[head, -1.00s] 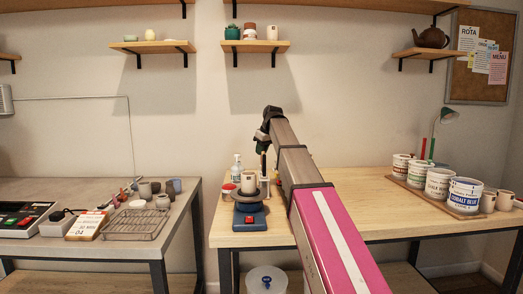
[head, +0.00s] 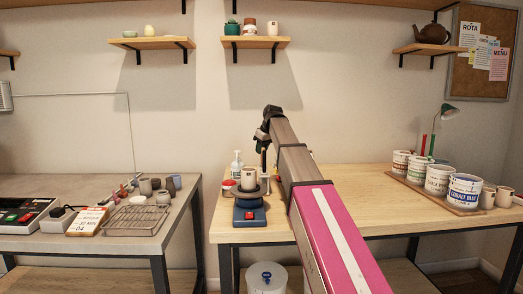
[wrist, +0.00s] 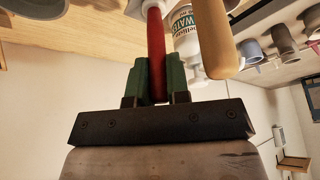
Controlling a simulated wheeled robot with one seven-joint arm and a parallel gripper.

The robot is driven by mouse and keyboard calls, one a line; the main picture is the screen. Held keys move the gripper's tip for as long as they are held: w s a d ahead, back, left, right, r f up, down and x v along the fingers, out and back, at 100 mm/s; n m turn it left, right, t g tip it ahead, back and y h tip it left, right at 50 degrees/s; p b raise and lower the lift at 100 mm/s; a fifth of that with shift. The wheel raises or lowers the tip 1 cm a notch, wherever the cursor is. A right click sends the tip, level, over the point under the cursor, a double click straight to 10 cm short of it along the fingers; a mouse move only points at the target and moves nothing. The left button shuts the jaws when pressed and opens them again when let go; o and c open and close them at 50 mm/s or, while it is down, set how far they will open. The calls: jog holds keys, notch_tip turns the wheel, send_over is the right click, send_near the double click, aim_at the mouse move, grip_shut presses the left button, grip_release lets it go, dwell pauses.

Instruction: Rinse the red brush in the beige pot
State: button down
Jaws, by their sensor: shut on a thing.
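In the wrist view, the green fingers of my gripper (wrist: 158,82) are shut on the red handle of the red brush (wrist: 156,45). Its bristle end is out of sight. In the head view my gripper (head: 262,166) points down over the left part of the wooden table, just behind and right of a pale beige pot (head: 249,180). That pot stands upright on a blue-based turntable (head: 249,211). I cannot make out the brush in the head view, nor whether it touches the pot.
A tan rounded handle (wrist: 218,45) and a water bottle (wrist: 187,35) lie close right of the brush in the wrist view. Glaze tubs (head: 466,193) stand on a board at the right. The table's middle is clear. A grey table (head: 100,240) with a wire rack stands left.

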jog(key=shift+f, duration=0.3)
dwell(0.6)
jog(key=c, duration=1)
grip_release()
jog(key=v, duration=1)
jog(key=shift+s+d+r, duration=0.15)
jog(key=shift+r, duration=0.2)
